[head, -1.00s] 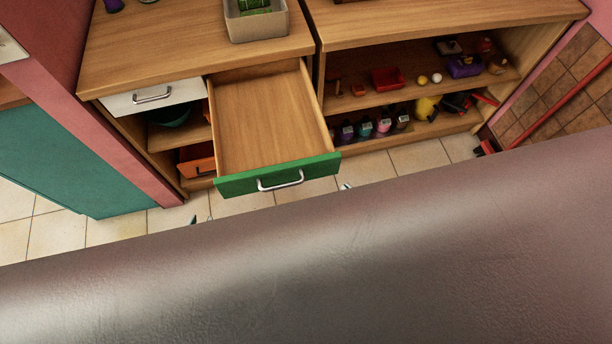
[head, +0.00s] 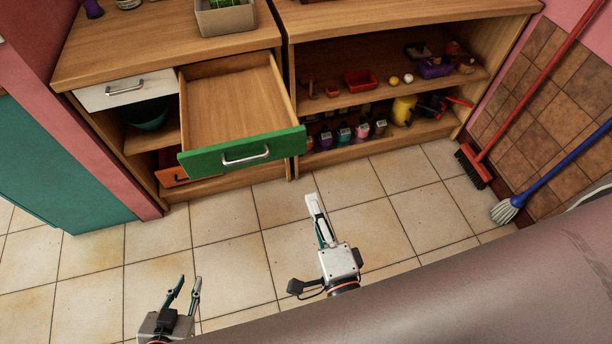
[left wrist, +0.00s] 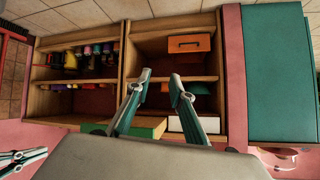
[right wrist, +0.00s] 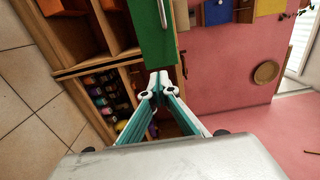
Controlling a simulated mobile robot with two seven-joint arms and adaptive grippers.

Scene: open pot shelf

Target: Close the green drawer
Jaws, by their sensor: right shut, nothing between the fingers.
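The green drawer (head: 205,163) is pulled well out of the left cabinet and looks empty, with a silver bar handle (head: 246,158) on its front. Its green front also shows in the right wrist view (right wrist: 152,38), just beyond the fingertips, and in the left wrist view (left wrist: 148,129). My right gripper (head: 311,198) is shut and empty, in front of and to the right of the drawer front; I see no clear contact. My left gripper (head: 187,283) is open and empty, lower and nearer, over the floor.
A white drawer (head: 125,90) beside it is shut. Below are a green bowl (head: 147,115) and an orange drawer (head: 170,170). The right shelf (head: 340,92) holds several small items. A red broom (head: 475,165) and a blue mop (head: 509,210) lean at right. Open tiled floor lies in front.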

